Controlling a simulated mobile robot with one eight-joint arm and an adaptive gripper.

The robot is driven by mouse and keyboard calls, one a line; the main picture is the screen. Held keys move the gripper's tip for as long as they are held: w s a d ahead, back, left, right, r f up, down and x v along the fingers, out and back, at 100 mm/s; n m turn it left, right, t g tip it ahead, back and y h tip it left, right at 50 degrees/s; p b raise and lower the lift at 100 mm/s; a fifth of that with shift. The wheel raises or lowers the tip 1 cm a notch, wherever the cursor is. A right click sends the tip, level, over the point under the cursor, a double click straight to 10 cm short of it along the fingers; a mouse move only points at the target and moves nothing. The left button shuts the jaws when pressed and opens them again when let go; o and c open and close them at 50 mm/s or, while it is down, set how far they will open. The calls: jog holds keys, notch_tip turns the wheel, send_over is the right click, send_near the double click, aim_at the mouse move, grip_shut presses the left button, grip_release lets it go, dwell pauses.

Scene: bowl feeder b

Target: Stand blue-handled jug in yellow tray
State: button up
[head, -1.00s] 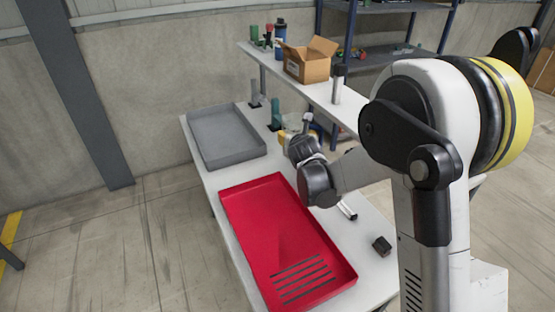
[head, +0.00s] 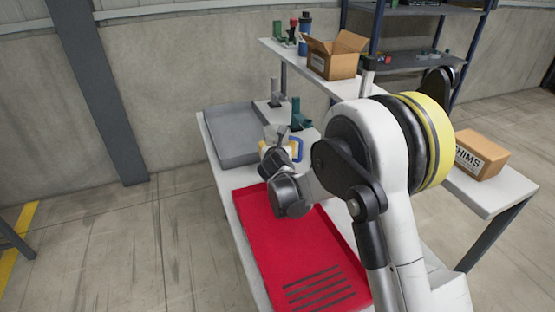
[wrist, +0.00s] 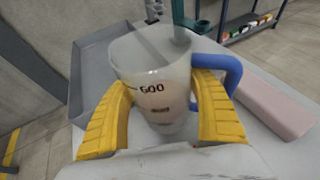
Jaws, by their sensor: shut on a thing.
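The blue-handled jug (wrist: 155,85) is a clear, frosted measuring jug with dark print, upright in the wrist view. Its blue handle (wrist: 222,68) points right. My gripper (wrist: 165,112) has its yellow fingers shut on the jug's two sides. In the head view my gripper (head: 268,150) is above the bench between the two trays, with the blue handle (head: 297,148) showing to its right. The trays I see are a red one (head: 249,262) with dark slots at its near end, and a grey one (head: 220,160) behind it. No tray looks yellow.
Dark green (head: 296,115) and grey (head: 275,92) upright fixtures stand right of the grey tray. A raised shelf carries an open cardboard box (head: 333,62) and small bottles. A closed box (head: 480,155) sits at the right. The red tray looks empty where visible.

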notch_tip(320, 180, down, 4)
jog(key=shift+f+b, duration=0.1)
jog(key=shift+b, duration=1)
jog(key=shift+r, duration=0.2)
jog(key=o, duration=1.4)
jog(key=shift+f, duration=0.15)
